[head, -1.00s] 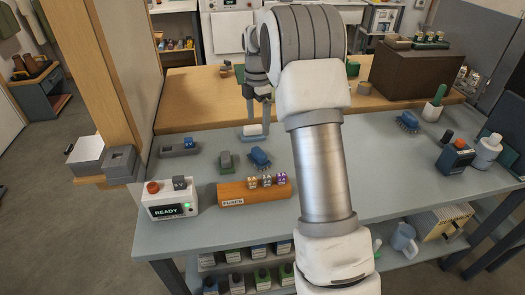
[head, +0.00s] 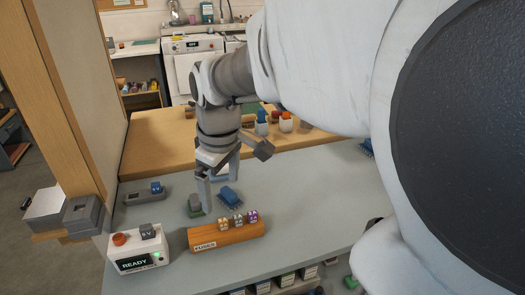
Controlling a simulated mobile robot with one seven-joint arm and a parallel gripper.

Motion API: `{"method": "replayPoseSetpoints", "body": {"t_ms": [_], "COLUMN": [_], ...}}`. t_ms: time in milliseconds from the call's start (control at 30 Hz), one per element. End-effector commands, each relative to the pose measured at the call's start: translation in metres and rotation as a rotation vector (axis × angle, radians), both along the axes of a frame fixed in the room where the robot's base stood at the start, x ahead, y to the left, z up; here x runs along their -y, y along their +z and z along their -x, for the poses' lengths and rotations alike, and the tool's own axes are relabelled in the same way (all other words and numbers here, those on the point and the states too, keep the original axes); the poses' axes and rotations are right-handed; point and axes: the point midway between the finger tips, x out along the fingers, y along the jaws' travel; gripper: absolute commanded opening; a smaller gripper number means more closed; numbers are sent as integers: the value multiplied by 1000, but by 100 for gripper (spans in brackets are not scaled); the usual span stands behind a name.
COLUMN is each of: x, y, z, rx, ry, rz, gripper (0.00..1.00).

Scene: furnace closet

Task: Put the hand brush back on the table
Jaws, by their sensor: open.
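My gripper (head: 218,188) points down over the left part of the grey table (head: 310,178), its two fingers apart. A small pale blue and white object (head: 221,171) shows between and behind the fingers, near the table's back edge. It may be the hand brush, but the fingers cover part of it and I cannot tell for sure. No other thing is clearly a hand brush. I see nothing held between the fingertips.
A grey holder (head: 145,195) lies left. Wooden counter (head: 160,145) behind. My arm hides the right side.

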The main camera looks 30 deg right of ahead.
Motion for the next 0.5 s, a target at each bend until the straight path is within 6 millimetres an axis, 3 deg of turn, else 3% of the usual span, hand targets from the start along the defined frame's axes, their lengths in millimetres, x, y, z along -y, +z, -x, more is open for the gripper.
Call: {"method": "replayPoseSetpoints", "body": {"t_ms": [33,300,500], "x": [-7,-18,-22], "y": [51,38,25], "z": [23,87,115], "rx": [166,253,290], "ry": [-45,-343,-487], "rz": [-5,-109,-173], "gripper": [100,100,100]}}
